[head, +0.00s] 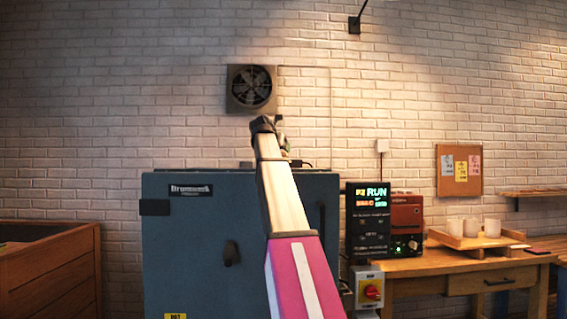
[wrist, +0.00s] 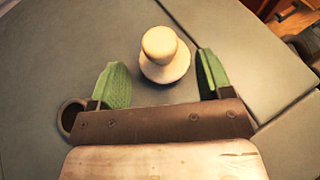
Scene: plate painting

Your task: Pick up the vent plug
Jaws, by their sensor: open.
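The vent plug (wrist: 162,55) shows in the wrist view as a pale, cream-coloured knob on a wider round base, on a grey-blue surface. My gripper (wrist: 160,75) is open, with one green finger on each side of the plug and visible gaps between. The plug lies slightly beyond the line of the fingertips, roughly centred, and neither finger appears to touch it. In the head view my arm reaches to the top of the blue kiln cabinet (head: 200,225), and my gripper (head: 272,125) is small and partly hidden there. The plug cannot be made out in that view.
A dark ring (wrist: 70,118) lies beside the left finger in the wrist view. In the head view, a fan (head: 251,88) is on the brick wall behind the cabinet.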

